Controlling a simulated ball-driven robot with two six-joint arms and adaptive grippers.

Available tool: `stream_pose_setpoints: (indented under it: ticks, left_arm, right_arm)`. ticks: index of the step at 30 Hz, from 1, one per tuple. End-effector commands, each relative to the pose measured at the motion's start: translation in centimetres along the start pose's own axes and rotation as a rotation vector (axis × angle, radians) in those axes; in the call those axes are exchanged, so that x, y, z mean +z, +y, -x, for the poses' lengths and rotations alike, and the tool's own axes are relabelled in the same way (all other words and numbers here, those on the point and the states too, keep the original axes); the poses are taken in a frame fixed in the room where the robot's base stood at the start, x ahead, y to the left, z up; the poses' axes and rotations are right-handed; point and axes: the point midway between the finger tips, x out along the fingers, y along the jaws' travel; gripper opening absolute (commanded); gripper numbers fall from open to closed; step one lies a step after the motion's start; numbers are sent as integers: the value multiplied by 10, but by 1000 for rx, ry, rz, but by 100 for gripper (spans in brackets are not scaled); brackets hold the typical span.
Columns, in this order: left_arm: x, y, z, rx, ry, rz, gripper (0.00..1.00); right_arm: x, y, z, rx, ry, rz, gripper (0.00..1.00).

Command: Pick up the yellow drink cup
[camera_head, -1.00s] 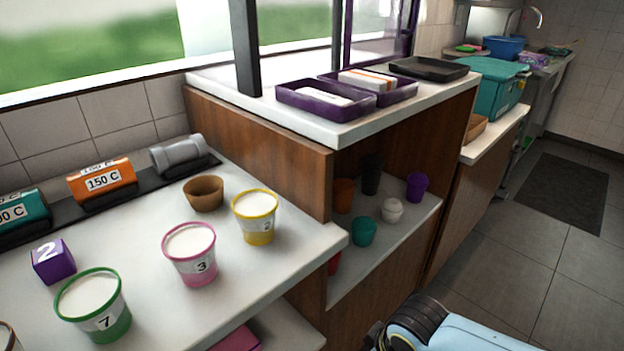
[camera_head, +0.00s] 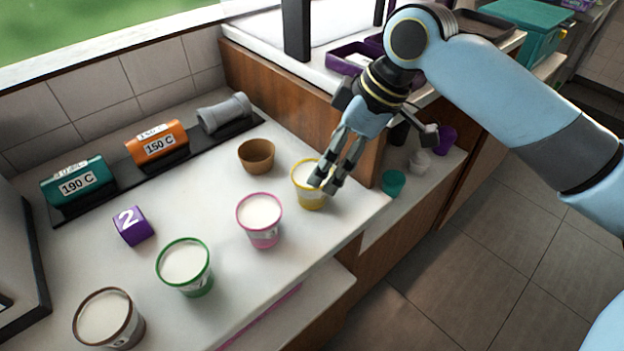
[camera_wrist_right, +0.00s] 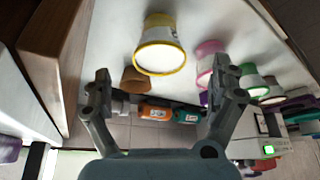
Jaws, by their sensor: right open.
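The yellow drink cup (camera_head: 309,196) has a yellow rim and base, a pale band and a white top. It stands upright near the counter's right edge. My right gripper (camera_head: 329,187) is in front of its right side in the head view and hides part of it. In the right wrist view the yellow cup (camera_wrist_right: 160,48) is ahead of the open fingers of my right gripper (camera_wrist_right: 164,98), with nothing between them. I cannot tell whether a finger touches the cup. My left gripper is not in view.
A pink cup (camera_head: 261,224), a green cup (camera_head: 190,275) and a brown-rimmed cup (camera_head: 125,332) stand left of the yellow one. A small brown bowl (camera_head: 257,158) is behind. A wooden cabinet wall (camera_head: 270,88) rises close behind the gripper. Clear counter lies at front.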

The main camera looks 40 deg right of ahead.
Motion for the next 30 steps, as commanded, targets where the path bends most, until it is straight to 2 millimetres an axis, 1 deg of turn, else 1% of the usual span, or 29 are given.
stream_pose_setpoints:
  ticks: [1,3,10,15,18,21,26,27,30]
  left_arm:
    - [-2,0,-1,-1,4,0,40]
    - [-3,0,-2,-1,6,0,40]
    - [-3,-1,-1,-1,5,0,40]
    - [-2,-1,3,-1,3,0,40]
    - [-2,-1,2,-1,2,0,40]
    - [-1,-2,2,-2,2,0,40]
    - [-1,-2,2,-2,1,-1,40]
    - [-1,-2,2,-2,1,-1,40]
    - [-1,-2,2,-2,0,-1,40]
  right_arm:
    - [0,-2,-11,-4,2,-5,93]
    - [0,-1,-21,-3,1,-5,93]
    - [0,0,-41,-1,0,-4,93]
    - [-1,0,-68,-2,0,-6,93]
    - [0,1,-81,1,0,-4,93]
    - [0,0,-86,1,-1,-2,93]
    - [0,1,-87,2,-1,-2,93]
    - [0,1,-86,2,-1,-2,92]
    - [0,1,-86,2,-1,-2,79]
